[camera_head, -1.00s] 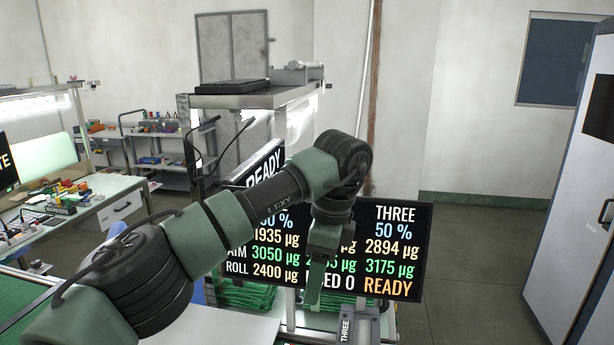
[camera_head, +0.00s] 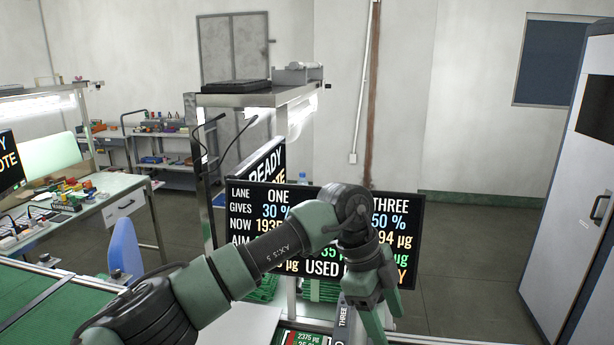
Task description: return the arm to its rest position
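My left arm comes in from the lower left and reaches across the middle of the view, with its wrist bent downward in front of the dark display board. My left gripper (camera_head: 384,318) points down near the bottom edge, right of centre. Its two green fingers look apart, with nothing seen between them; one fingertip is close to the picture's lower edge. My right arm and gripper are not in view.
The display board (camera_head: 258,225) stands just behind my arm, which hides part of its text. A shelf (camera_head: 262,97) rises behind the board. A white cabinet (camera_head: 565,200) stands right; floor between is clear.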

